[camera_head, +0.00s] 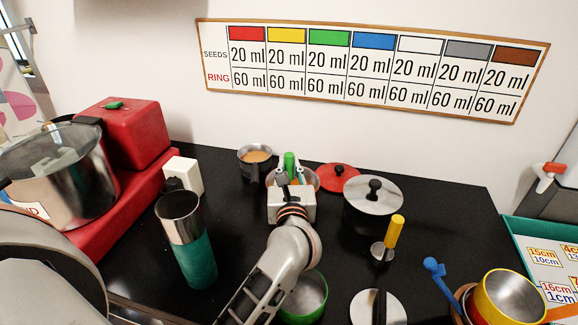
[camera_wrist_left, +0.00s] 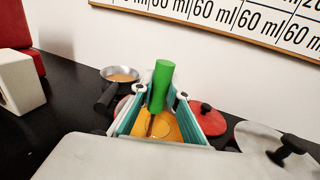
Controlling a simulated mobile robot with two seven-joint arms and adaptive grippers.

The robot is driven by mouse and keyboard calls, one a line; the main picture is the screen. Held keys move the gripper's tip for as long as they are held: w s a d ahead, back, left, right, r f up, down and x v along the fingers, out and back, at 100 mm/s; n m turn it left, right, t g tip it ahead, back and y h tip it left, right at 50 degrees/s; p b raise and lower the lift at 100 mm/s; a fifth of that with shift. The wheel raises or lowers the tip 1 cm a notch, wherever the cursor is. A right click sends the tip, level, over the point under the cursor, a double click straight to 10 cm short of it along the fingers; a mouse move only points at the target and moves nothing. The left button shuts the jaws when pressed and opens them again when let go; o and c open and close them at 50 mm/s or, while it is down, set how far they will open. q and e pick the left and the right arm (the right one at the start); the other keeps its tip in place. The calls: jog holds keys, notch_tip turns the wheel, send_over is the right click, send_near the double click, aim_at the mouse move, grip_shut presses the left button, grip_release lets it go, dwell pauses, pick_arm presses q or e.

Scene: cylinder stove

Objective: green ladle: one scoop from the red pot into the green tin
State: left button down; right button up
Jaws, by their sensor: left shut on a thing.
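My left gripper (camera_head: 289,180) is over the red pot at the back of the black top. It is shut on the green ladle (camera_head: 289,162), whose green handle stands upright between the fingers; the handle also shows in the left wrist view (camera_wrist_left: 160,85). The ladle's bowl is hidden. The red pot (camera_head: 315,181) is open and mostly hidden by the gripper; orange-yellow contents (camera_wrist_left: 170,132) show between the fingers in the left wrist view. The green tin (camera_head: 312,296) stands open at the front, partly hidden behind my left arm. My right gripper is out of view.
A red lid (camera_head: 338,178) lies right of the pot. A small pan (camera_head: 256,160) stands left of it, a lidded pot (camera_head: 372,205) to the right. A teal-based cup (camera_head: 190,243) stands left; a yellow-handled utensil (camera_head: 394,232) and yellow tin (camera_head: 510,297) are at right.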

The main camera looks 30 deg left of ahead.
aim_at(289, 154)
pick_arm(q)
jog(key=shift+r+p, duration=0.45)
jog(key=shift+r, duration=0.35)
notch_tip(289, 154, up, 2)
jog(key=shift+r+p, duration=0.25)
jog(key=shift+p, duration=0.8)
jog(key=shift+r+p, duration=3.1)
jog(key=shift+r, duration=0.4)
